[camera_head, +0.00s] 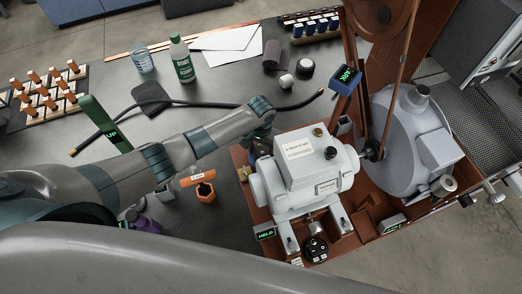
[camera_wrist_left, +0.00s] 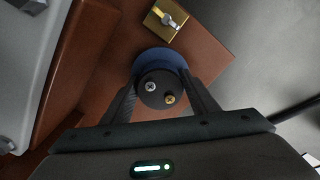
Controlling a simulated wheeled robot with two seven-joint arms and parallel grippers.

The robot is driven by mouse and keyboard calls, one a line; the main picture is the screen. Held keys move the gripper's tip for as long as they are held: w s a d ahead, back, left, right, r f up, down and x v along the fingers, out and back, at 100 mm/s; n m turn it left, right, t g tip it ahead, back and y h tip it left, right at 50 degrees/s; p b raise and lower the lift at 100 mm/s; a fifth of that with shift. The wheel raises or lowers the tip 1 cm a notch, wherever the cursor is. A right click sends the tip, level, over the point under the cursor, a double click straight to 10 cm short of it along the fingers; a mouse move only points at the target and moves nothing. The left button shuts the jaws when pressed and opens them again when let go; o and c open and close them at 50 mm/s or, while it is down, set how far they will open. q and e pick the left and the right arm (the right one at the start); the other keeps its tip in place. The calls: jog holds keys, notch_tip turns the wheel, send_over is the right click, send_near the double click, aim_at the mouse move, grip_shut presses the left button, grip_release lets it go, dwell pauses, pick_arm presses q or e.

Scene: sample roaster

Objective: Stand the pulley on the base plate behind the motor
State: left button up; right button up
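The pale grey motor (camera_head: 305,178) sits on the red-brown base plate (camera_head: 240,158), right of centre in the head view. My left gripper (camera_head: 264,142) is at the motor's far left corner, over the plate's edge. In the left wrist view, its two fingers (camera_wrist_left: 160,90) press on both sides of a round dark piece with a blue rim and two screws, which looks like the pulley (camera_wrist_left: 157,62). The base plate (camera_wrist_left: 100,55) shows beneath. I cannot tell whether the pulley touches it. In the head view the gripper mostly hides the pulley. My right gripper is out of view.
A brass block (camera_wrist_left: 165,20) lies on the plate close to the pulley. A large grey drum housing (camera_head: 405,140) and a belt stand to the motor's right.

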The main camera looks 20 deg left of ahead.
aim_at(261, 150)
pick_arm(q)
jog(key=shift+o, duration=0.9)
jog(key=shift+r, duration=0.1)
jog(key=shift+r, duration=0.2)
notch_tip(261, 150, up, 9)
jog(key=p, duration=0.9)
jog(key=shift+r, duration=1.35)
jog(key=shift+s+d, duration=0.1)
